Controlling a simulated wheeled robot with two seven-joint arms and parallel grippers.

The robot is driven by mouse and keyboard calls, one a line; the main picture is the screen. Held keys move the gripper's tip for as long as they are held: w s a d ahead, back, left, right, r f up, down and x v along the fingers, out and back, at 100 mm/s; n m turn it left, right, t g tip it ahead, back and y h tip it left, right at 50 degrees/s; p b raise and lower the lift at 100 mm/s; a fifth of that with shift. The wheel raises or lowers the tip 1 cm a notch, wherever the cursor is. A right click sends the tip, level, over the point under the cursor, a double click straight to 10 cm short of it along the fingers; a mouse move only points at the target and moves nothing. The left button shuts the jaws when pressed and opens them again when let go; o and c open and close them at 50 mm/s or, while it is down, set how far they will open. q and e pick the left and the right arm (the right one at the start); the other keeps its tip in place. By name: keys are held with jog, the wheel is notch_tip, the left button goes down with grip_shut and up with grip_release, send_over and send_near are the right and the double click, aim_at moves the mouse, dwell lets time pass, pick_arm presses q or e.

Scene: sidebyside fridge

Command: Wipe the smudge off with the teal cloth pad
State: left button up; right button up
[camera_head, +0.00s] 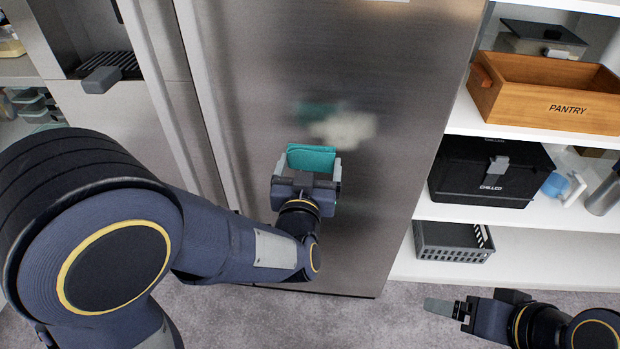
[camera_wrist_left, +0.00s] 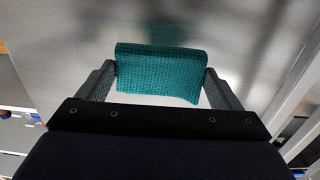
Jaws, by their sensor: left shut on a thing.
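The teal cloth pad (camera_head: 312,156) is held in my left gripper (camera_head: 308,170), in front of the steel fridge door (camera_head: 400,60). In the left wrist view the pad (camera_wrist_left: 160,72) sits between the two fingers of my left gripper (camera_wrist_left: 160,88). A pale, whitish smudge (camera_head: 343,129) shows on the door, just above and right of the pad. A faint teal patch beside it looks like the pad's reflection. I cannot tell whether the pad touches the door. My right gripper (camera_head: 447,308) is low at the right, over the floor; its jaw opening cannot be made out.
Open white shelves at the right hold a wooden pantry crate (camera_head: 560,72), a black box (camera_head: 480,175) and a grey basket (camera_head: 440,250). Long vertical handles (camera_head: 200,80) and a dispenser (camera_head: 105,70) are left of the door panel. The floor in front is clear.

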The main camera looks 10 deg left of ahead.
aim_at(335, 136)
pick_arm(q)
jog(key=shift+s+a, duration=0.15)
jog(key=shift+s, duration=0.15)
jog(key=shift+w+b, duration=0.55)
jog(key=shift+w, duration=2.15)
jog(key=shift+w, duration=0.85)
jog(key=shift+s, duration=0.15)
jog(key=shift+d+r, duration=0.15)
jog(key=shift+d, duration=0.95)
jog(key=shift+d+r, duration=0.1)
jog(key=shift+d, duration=1)
jog(key=shift+d, duration=0.1)
